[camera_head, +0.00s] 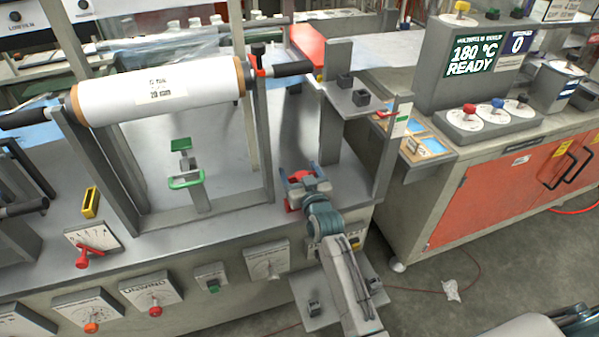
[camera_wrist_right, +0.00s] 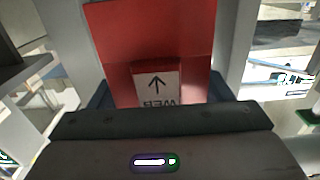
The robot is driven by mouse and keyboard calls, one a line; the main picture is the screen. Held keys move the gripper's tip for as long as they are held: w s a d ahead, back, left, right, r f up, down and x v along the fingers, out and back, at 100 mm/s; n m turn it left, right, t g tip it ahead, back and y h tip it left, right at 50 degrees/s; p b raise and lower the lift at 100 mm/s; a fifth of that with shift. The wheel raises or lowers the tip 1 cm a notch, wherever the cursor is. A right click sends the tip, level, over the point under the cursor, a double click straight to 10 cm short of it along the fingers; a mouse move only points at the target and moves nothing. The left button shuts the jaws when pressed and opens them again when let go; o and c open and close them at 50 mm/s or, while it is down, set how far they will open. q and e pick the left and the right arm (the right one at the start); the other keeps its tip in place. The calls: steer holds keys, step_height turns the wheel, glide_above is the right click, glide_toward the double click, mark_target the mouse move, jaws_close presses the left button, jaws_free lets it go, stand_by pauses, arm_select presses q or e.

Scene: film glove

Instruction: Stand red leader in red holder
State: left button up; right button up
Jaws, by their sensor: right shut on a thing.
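My right gripper (camera_head: 301,174) is shut on the red leader, with its blue fingertips on either side of red material. In the right wrist view the red leader (camera_wrist_right: 115,45) is a broad red sheet rising between the fingers (camera_wrist_right: 160,98), with a white arrow label in front of it. In the head view, red (camera_head: 296,204) shows below and beside the fingers, close over the machine's front right deck; whether it touches the deck is unclear. I cannot pick out the red holder for certain.
A white film roll (camera_head: 158,90) lies across a grey frame. A grey shelf (camera_head: 350,101) with small dark blocks stands behind and right of the gripper. A yellow holder (camera_head: 90,202) and a green-topped stand (camera_head: 186,181) are to the left. A red-doored cabinet (camera_head: 500,196) stands right.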

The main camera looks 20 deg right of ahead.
arm_select(q)
steer(key=shift+f+b, duration=1.35)
steer(key=shift+f, duration=0.05)
arm_select(e)
steer(key=shift+f, duration=2.05)
steer(key=o, duration=1.1)
arm_select(q)
steer(key=shift+r, duration=0.1)
steer(key=w+d+r+b, duration=0.1)
steer(key=w+r, duration=0.4)
steer(key=r, duration=0.4)
steer(key=shift+w, duration=0.35)
arm_select(e)
steer(key=shift+s+d+r, duration=0.1)
steer(key=shift+s, duration=2.6)
steer(key=shift+s+d+r, duration=0.1)
steer(key=shift+s, duration=2.6)
arm_select(q)
steer(key=shift+r, duration=0.1)
arm_select(e)
steer(key=shift+f, duration=0.15)
